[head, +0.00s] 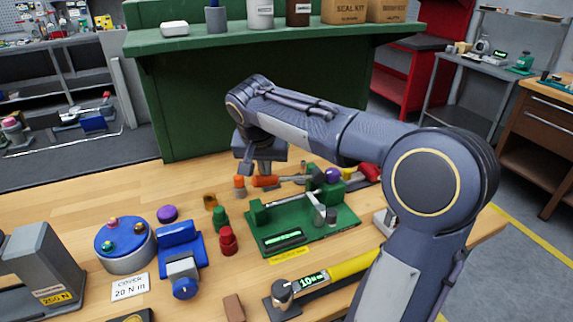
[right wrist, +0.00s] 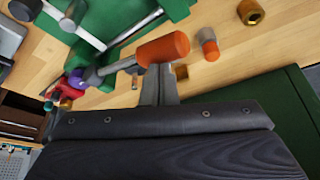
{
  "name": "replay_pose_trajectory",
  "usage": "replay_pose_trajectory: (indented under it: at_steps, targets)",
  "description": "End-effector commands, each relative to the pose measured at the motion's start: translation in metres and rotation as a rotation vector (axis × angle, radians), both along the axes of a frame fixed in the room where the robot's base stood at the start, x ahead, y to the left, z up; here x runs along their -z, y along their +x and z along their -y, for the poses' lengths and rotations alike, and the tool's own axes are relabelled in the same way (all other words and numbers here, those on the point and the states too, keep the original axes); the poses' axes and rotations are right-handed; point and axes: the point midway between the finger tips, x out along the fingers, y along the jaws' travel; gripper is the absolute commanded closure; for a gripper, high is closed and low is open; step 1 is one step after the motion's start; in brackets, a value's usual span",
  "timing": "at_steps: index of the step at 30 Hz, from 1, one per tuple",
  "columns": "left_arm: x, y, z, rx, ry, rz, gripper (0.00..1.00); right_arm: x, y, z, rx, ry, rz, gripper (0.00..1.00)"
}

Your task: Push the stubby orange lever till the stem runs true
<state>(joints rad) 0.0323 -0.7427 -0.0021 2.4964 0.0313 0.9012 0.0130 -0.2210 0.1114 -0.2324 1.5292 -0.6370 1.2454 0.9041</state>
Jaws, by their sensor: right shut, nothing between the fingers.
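The stubby orange lever (head: 265,181) sticks out at the back of a green fixture (head: 352,217). In the right wrist view its orange grip (right wrist: 165,49) sits on a grey shank. A thin steel rod, perhaps the stem (head: 288,202), lies across the fixture; whether it runs true I cannot tell. My right gripper (head: 262,168) is shut and empty, pointing down beside the grip on its far side. In the right wrist view its fingertips (right wrist: 160,72) are right at the grip's edge; contact is unclear. My left gripper is out of view.
Red (head: 228,241) and green (head: 220,219) knobs and a blue vise (head: 180,248) are left of the fixture. A yellow-handled torque tool (head: 340,272) lies in front. A green shelf unit (head: 190,95) stands behind.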

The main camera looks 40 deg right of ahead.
Motion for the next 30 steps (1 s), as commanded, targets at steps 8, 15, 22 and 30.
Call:
replay_pose_trajectory:
  at_steps: [8, 15, 22, 30]
  targets:
    - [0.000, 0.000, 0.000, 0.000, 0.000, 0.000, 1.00, 0.000, 0.000, 0.000, 0.000, 0.000, 0.000, 1.00]
    - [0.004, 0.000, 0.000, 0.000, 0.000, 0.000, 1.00, 0.005, 0.000, -0.001, 0.000, 0.001, -0.001, 1.00]
    - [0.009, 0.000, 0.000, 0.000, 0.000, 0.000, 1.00, 0.012, 0.001, -0.002, 0.000, 0.001, -0.001, 1.00]
    - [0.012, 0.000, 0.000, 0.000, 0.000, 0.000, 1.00, 0.017, 0.001, -0.003, 0.000, 0.001, -0.001, 1.00]
